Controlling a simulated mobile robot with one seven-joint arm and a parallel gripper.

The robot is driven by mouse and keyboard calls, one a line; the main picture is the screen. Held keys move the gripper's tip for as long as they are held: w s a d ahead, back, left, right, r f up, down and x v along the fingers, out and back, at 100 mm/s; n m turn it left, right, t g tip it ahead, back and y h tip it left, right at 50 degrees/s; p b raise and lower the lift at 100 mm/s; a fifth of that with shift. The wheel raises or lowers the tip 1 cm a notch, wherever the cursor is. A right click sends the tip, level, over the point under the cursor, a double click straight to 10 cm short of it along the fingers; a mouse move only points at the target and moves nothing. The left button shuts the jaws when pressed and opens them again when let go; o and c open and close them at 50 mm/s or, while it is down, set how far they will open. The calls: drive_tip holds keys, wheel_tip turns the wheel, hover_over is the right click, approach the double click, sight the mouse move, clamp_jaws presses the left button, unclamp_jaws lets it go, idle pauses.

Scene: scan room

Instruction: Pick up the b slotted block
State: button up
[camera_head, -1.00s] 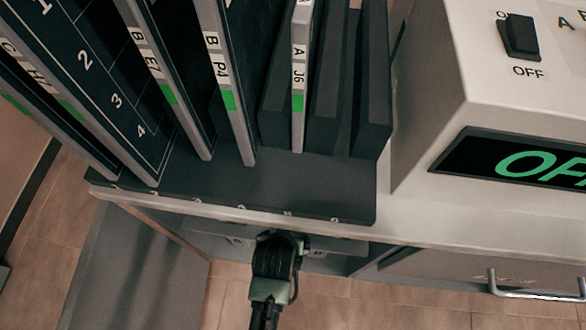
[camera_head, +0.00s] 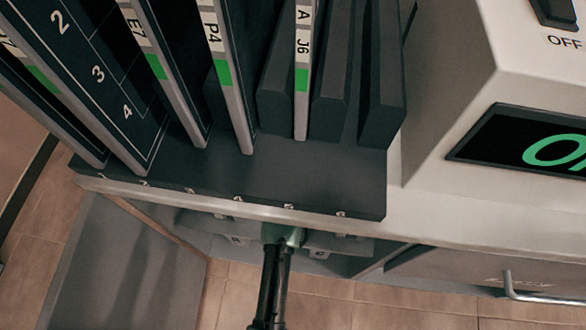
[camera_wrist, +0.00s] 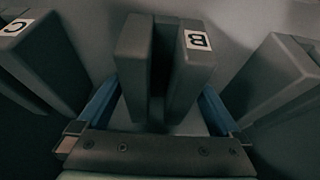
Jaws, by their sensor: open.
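The b slotted block (camera_wrist: 137,60) is dark grey, with a vertical slot down its middle and a white label reading B, upside down, on its right prong. It stands in the centre of the wrist view. My gripper (camera_wrist: 157,105) is open, with one blue finger to each side of the block's lower part. I cannot tell whether either finger touches it. In the head view my wrist reaches under the counter edge, and the fingers and the b block are hidden there.
A block labelled C (camera_wrist: 38,60) stands at left in the wrist view, and another grey block (camera_wrist: 283,75) at right. Above, a dark rack (camera_head: 300,185) holds several upright panels. A white console (camera_head: 445,120) with a switch stands at right.

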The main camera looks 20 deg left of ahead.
clamp_jaws()
drive_tip(key=shift+r, duration=0.15)
idle(0.4)
